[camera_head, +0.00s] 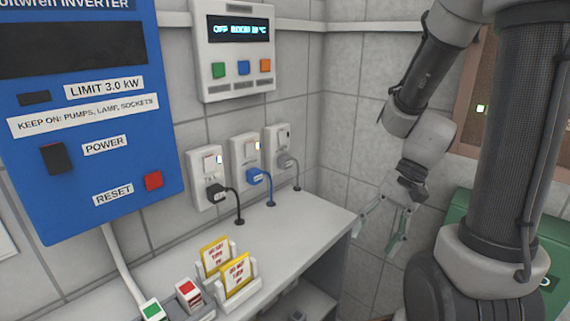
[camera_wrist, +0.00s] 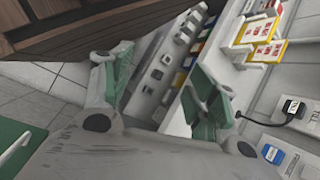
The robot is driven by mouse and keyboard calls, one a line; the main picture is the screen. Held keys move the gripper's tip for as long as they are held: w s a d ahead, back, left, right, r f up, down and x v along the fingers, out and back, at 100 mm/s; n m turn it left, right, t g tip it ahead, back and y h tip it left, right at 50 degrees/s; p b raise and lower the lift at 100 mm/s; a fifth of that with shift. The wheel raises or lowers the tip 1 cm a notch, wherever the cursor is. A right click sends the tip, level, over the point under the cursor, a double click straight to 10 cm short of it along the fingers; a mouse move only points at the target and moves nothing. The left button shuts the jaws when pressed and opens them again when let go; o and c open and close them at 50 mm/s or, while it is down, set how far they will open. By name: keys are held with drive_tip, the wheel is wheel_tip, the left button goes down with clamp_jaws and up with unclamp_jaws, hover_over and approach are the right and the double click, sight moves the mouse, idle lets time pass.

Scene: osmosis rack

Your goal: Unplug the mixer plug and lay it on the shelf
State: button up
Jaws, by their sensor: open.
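Three wall sockets stand in a row above the shelf (camera_head: 305,222). A black plug (camera_head: 216,192) sits in the left one, a blue plug (camera_head: 256,176) in the middle one and a grey plug (camera_head: 286,161) in the right one. Each has a cord running down to the shelf top. The labels are too small to tell which is the mixer plug. The black plug (camera_wrist: 291,107) and blue plug (camera_wrist: 273,154) also show in the wrist view. My gripper (camera_head: 386,228) is open and empty, right of the shelf end and apart from the plugs. Its green fingers also show in the wrist view (camera_wrist: 163,85).
Yellow-framed tags (camera_head: 215,255) stand in a white holder on the shelf, beside a red-topped block (camera_head: 188,292). A blue inverter panel (camera_head: 90,170) and a display box (camera_head: 236,50) hang above. The shelf top below the sockets is mostly clear.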

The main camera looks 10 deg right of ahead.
sight(289, 164)
drive_tip(key=w+a+f+m+t+y, duration=0.1)
drive_tip(key=w+a+m+t+y, duration=0.1)
drive_tip(key=w+a+m, duration=0.1)
drive_tip(key=w+a+f+m+t+y, duration=0.1)
drive_tip(key=w+a+m+y, duration=0.2)
drive_tip(key=w+m, duration=0.1)
drive_tip(key=w+a+f+m+t+y, duration=0.2)
drive_tip(key=w+a+m, duration=0.1)
drive_tip(key=w+m, duration=0.1)
drive_tip(key=shift+w+a+f+t, duration=0.1)
drive_tip(key=shift+w+a+t, duration=0.2)
drive_tip(key=shift+w, duration=0.45)
drive_tip(key=w+m+t, duration=0.2)
drive_tip(key=w, duration=0.2)
drive_tip(key=w+d+m+t, duration=0.1)
drive_tip(key=w+m+t, duration=0.1)
drive_tip(key=w+m, duration=0.1)
drive_tip(key=w+m+t, duration=0.2)
drive_tip(key=w, duration=0.2)
drive_tip(key=shift+w+d+t, duration=0.15)
drive_tip(key=shift+w+t, duration=0.25)
drive_tip(key=w+d+r+m+t+h, duration=0.3)
drive_tip(key=w+r+m+t, duration=0.1)
drive_tip(key=w, duration=0.3)
drive_tip(key=shift+d+t, duration=0.3)
drive_tip(key=shift+t, duration=0.1)
drive_tip(key=shift+x, duration=4.55)
